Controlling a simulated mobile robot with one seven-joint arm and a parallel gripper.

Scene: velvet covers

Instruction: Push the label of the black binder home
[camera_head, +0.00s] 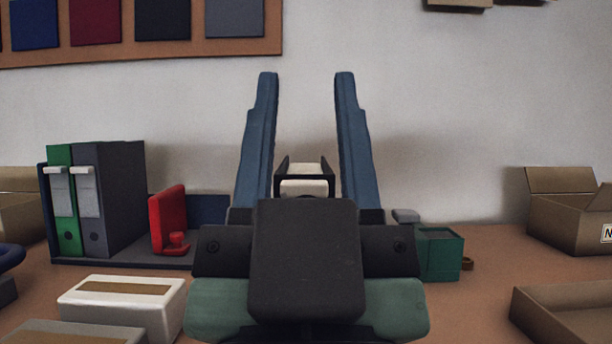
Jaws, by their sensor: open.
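The black binder (118,195) stands upright in a dark holder (49,215) at the left, to the right of a green binder (69,235). A pale label (89,198) is on its spine, with a lighter tab (82,171) at the label's top. The green binder has a similar pale label (61,197). I cannot tell how deep either label sits. My gripper (306,76) is in the middle of the view, its two blue fingers pointing up and wide apart. It is open, with nothing between the fingertips, well to the right of the binders.
A red object (168,218) stands just right of the black binder. A white box (124,303) lies in front of the holder. A green box (439,254) and open cartons (568,224) are to the right. Coloured swatches (95,20) hang on the wall.

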